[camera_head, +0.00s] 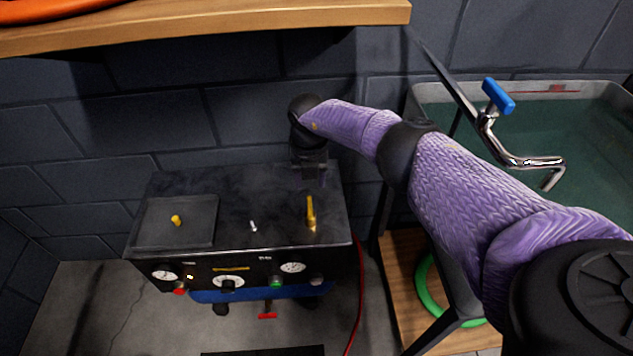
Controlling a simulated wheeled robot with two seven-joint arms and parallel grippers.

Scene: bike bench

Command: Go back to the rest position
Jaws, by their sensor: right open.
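My right arm, in a purple knitted sleeve, comes in from the right edge. Its black wrist bends down over the back right part of a dark machine box (270,190). My right gripper (309,172) is small and dark against the box, and its jaws are open. I see nothing held in it. Whether its tips touch the box top I cannot tell. A yellow lever (311,212) stands on the box top just in front of the gripper, apart from it. My left gripper is not in view.
A wooden shelf (200,28) runs overhead along the dark block wall. A green ring (425,290) lies below my arm. A red hose (359,300) hangs beside the box.

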